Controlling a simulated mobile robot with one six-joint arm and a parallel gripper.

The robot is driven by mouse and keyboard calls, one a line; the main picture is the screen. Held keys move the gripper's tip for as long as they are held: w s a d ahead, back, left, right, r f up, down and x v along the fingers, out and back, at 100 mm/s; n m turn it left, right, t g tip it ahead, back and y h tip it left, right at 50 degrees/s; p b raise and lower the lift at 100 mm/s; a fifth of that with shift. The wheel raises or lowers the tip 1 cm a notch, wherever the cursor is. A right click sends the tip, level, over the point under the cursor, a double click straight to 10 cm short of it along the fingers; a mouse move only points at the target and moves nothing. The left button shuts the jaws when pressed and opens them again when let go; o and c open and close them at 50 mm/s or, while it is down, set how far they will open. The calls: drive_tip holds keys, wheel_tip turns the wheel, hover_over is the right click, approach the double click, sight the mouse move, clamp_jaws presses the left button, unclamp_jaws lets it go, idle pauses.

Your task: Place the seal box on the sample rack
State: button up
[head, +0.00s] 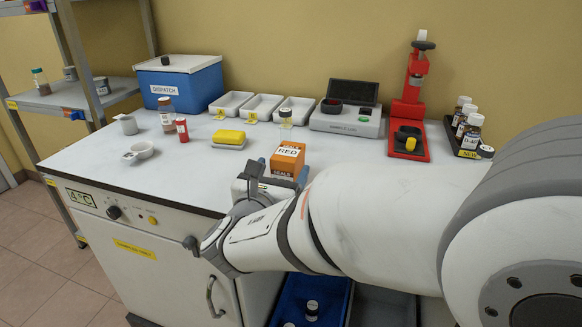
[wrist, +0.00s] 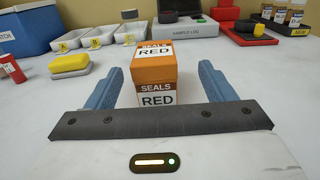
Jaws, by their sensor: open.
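The seal box (head: 287,160) is orange with white labels reading SEALS RED. It stands upright on the bench near the front edge and also shows in the wrist view (wrist: 156,75). My gripper (wrist: 159,84) is open, its blue fingers on either side of the box with visible gaps. The gripper also shows in the head view (head: 280,173); my arm comes in from the right. No label names the sample rack. A grey metal shelf unit (head: 60,100) stands at the far left, and a dark bottle rack (head: 466,153) marked NEW sits at the right.
Behind the box are a clear vial (head: 285,117), white trays (head: 264,107) and a SAMPLE LOG device (head: 346,122). A red stand (head: 409,140) is to the right. A yellow-topped dish (head: 229,138), a red vial (head: 182,130) and a blue DISPATCH bin (head: 205,82) are left.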

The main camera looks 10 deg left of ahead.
sight(294, 143)
drive_tip(key=shift+w+d+r, duration=0.1)
drive_tip(key=shift+w+r, duration=0.05)
drive_tip(key=shift+w, duration=0.1)
drive_tip(key=w, duration=0.2)
drive_tip(key=w+b, duration=0.1)
drive_tip(key=w, duration=0.3)
drive_tip(key=shift+w+d+f, duration=0.1)
drive_tip(key=shift+w+f, duration=0.1)
drive_tip(key=shift+f, duration=0.05)
drive_tip(key=shift+w, duration=0.5)
drive_tip(key=shift+c, duration=0.6)
drive_tip(key=shift+r, duration=0.1)
drive_tip(key=c, duration=1.1)
